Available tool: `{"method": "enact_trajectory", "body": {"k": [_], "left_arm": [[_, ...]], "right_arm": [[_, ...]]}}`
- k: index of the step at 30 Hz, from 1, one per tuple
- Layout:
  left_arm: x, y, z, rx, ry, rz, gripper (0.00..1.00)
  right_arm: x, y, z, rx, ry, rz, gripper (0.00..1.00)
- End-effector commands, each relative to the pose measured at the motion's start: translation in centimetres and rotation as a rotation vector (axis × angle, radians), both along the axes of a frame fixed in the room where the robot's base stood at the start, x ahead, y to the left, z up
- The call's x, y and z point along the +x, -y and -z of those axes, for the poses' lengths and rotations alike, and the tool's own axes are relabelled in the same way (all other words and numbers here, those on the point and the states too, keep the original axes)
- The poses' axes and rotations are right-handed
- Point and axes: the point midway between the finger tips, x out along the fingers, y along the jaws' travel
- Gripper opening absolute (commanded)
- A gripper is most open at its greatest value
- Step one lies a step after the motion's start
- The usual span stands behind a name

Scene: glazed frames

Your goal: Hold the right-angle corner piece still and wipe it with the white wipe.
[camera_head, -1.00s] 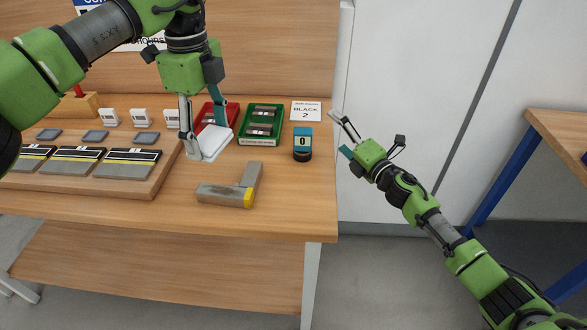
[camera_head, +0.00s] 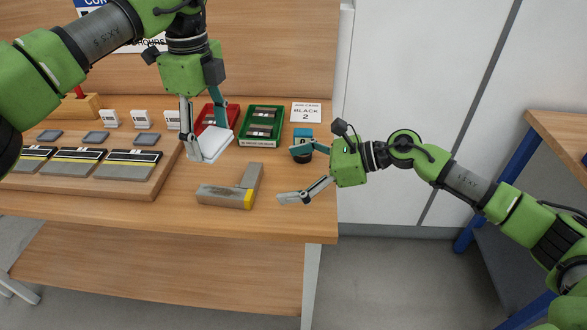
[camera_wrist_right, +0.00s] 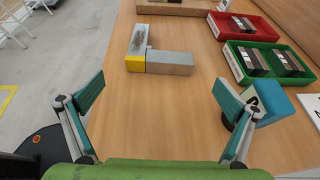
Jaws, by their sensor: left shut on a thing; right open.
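The grey right-angle corner piece (camera_head: 224,194) with a yellow corner lies flat on the table near the front edge. It also shows ahead of my right gripper in the right wrist view (camera_wrist_right: 170,63), with dark marks on one leg. My left gripper (camera_head: 207,128) is shut on the white wipe (camera_head: 211,147), behind and left of the corner piece. My right gripper (camera_head: 286,174) is open and empty, to the right of the corner piece and not touching it; its spread fingers show in the right wrist view (camera_wrist_right: 158,98).
A teal-and-black block (camera_head: 303,134) stands close to the right gripper's far finger. Red (camera_head: 232,106) and green (camera_head: 278,143) trays sit behind, beside a "BLACK 2" card (camera_head: 306,112). A wooden board (camera_head: 165,179) with several grey pieces is at left. Bare table surrounds the corner piece.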

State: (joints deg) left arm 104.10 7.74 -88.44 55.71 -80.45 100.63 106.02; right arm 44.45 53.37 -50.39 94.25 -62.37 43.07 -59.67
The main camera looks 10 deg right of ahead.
Motion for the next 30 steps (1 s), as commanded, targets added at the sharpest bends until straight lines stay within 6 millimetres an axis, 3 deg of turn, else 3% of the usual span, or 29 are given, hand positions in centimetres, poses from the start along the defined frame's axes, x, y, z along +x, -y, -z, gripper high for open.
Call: {"method": "enact_trajectory", "body": {"k": [9, 16, 30], "left_arm": [[0.0, 0.0, 0.0, 0.000, 0.000, 0.000, 0.45], [0.0, 0.0, 0.0, 0.000, 0.000, 0.000, 0.45], [0.0, 0.0, 0.0, 0.000, 0.000, 0.000, 0.45]], "right_arm": [[2.2, -5.3, 2.1, 0.005, 0.000, 0.001, 1.00], [3.5, -8.1, 3.4, 0.005, 0.000, 0.003, 1.00], [3.9, -9.2, 4.0, 0.003, 0.000, 0.003, 1.00]]}}
